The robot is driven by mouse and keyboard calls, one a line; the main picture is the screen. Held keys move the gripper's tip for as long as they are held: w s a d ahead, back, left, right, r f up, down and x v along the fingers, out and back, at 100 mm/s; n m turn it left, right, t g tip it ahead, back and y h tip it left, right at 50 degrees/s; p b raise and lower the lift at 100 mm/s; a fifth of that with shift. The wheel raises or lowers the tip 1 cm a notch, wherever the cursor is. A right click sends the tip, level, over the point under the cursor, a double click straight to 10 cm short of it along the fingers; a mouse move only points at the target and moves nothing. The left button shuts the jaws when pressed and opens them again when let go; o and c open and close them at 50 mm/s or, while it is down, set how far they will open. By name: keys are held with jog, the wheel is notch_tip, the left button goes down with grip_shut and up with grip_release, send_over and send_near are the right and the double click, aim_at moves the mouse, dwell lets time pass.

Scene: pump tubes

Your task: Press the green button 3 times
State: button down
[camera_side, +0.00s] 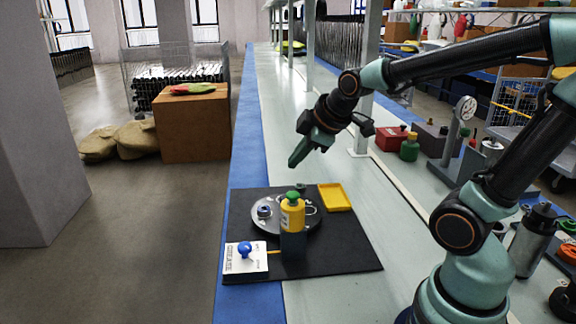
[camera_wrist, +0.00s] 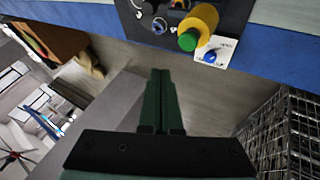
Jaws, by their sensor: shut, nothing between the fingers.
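The green button (camera_side: 293,195) is the cap on top of an upright yellow cylinder (camera_side: 292,216), which stands on a dark block on the black mat (camera_side: 345,262). In the wrist view the green button (camera_wrist: 188,41) shows at the end of the yellow cylinder (camera_wrist: 203,19), near the top edge. My gripper (camera_side: 293,163) is shut and empty. It hangs above the button and the mat, clear of both, and points down to the left. In the wrist view my gripper's fingers (camera_wrist: 160,75) lie together, apart from the button.
A round silver plate (camera_side: 264,226) with small parts lies around the cylinder. A blue knob (camera_side: 245,249) sits on a white card (camera_side: 239,264) at front left. A yellow tray (camera_side: 335,197) lies at the mat's back right. The mat's front right is clear.

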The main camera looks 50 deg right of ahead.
jog(key=shift+r, duration=0.1)
jog(key=r+g, duration=0.1)
notch_tip(320, 180, up, 7)
jog(key=n+g+y, duration=0.1)
jog(key=g, duration=0.5)
send_over(293, 194)
jog(key=shift+f, duration=0.1)
jog(key=shift+f, duration=0.15)
notch_tip(293, 194, down, 14)
jog(key=shift+r, duration=0.1)
dwell(0.7)
